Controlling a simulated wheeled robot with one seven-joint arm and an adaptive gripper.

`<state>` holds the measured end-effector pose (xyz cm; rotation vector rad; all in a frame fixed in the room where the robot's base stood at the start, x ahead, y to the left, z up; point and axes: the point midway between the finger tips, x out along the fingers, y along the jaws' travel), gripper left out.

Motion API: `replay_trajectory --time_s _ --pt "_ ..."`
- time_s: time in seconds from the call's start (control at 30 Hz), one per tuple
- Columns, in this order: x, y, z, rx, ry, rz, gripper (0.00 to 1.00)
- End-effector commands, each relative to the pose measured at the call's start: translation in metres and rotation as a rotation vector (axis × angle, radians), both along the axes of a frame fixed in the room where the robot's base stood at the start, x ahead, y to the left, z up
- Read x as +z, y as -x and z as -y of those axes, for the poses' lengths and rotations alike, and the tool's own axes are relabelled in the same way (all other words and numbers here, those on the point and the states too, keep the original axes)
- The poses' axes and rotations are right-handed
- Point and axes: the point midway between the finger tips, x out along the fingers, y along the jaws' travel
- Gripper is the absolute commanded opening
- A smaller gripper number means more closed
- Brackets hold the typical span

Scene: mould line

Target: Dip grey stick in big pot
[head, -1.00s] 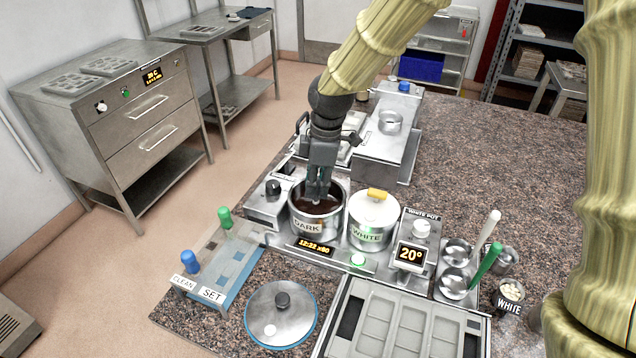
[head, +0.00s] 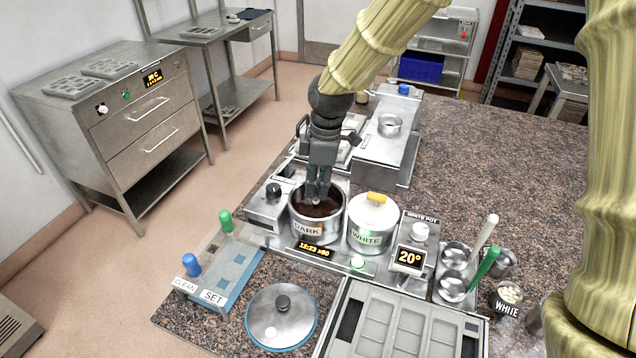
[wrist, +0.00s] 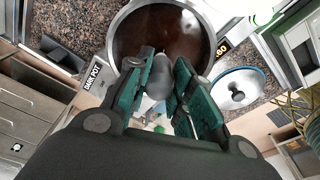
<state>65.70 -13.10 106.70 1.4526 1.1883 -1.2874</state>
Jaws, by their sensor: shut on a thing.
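The big pot (head: 306,229) is an open steel pot labelled DARK, holding dark brown liquid (wrist: 155,35). My gripper (head: 317,194) points down over its mouth. In the wrist view my gripper (wrist: 162,88) has its green-padded fingers on either side of a grey, rounded piece, the grey stick (wrist: 159,76). The fingers are shut on it. The stick lies in front of the pot's opening in that view. Its lower end is hidden, so I cannot tell whether it touches the liquid.
A lidded pot (head: 366,237) labelled WHITE stands right of the big pot. A round lid (head: 281,330) lies in front, beside a mould tray (head: 340,345). A blue CLEAN/SET rack (head: 232,280) with blue and green handles stands at left. White and green sticks (head: 484,262) stand in cups at right.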

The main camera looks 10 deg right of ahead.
Motion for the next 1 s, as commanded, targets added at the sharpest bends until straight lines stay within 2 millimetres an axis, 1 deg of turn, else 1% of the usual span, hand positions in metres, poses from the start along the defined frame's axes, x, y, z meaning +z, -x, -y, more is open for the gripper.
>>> replay_trajectory --time_s 0.03,1.0 --pt "0.004 0.0 0.0 0.0 0.0 0.0 0.0" --pt "0.04 0.0 0.0 0.0 0.0 0.0 0.0"
